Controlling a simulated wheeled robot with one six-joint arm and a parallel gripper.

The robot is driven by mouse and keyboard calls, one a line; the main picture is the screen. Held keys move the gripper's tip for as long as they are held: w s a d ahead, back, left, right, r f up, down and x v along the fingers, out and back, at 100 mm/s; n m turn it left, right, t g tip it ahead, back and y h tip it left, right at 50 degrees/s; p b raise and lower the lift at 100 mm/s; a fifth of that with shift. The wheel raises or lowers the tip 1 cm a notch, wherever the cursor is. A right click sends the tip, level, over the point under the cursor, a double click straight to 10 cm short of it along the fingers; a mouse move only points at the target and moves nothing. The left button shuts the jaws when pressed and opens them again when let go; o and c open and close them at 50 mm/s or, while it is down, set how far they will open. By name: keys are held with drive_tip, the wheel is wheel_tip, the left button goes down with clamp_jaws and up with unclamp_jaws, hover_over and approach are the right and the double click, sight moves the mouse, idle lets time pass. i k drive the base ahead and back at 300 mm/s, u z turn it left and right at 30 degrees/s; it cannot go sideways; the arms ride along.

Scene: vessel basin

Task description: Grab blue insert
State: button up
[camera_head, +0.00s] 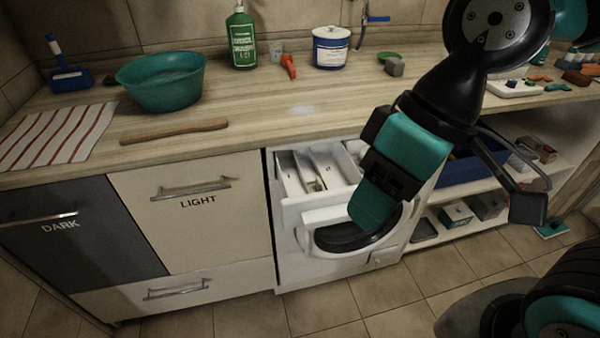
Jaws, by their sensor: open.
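I cannot make out a blue insert in this view. The white washing machine's detergent drawer (308,203) is pulled out, with pale divided compartments inside. Its right part is hidden behind my arm, and no clear blue shows in the visible compartments. My gripper (528,207) is open, to the right of the drawer. One dark finger on thin curved links shows in front of the shelves; the other finger is hidden or hard to tell from the wrist. I see nothing held. The teal and black wrist hangs in front of the machine, covering part of its round door.
A dark blue crate (462,173) sits on the right shelf behind my arm. The wooden worktop holds a teal basin (163,80), a green bottle (242,38), a white tub (331,48) and a wooden stick (174,131). LIGHT (190,205) and DARK (62,230) fronts are closed.

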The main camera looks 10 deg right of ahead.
sight(318, 186)
drive_tip(key=u, duration=0.05)
drive_tip(key=i, duration=0.25)
drive_tip(key=z, duration=1.9)
drive_tip(key=k, duration=0.9)
drive_tip(key=u, duration=1.7)
drive_tip(key=i, duration=0.5)
drive_tip(key=u, duration=0.1)
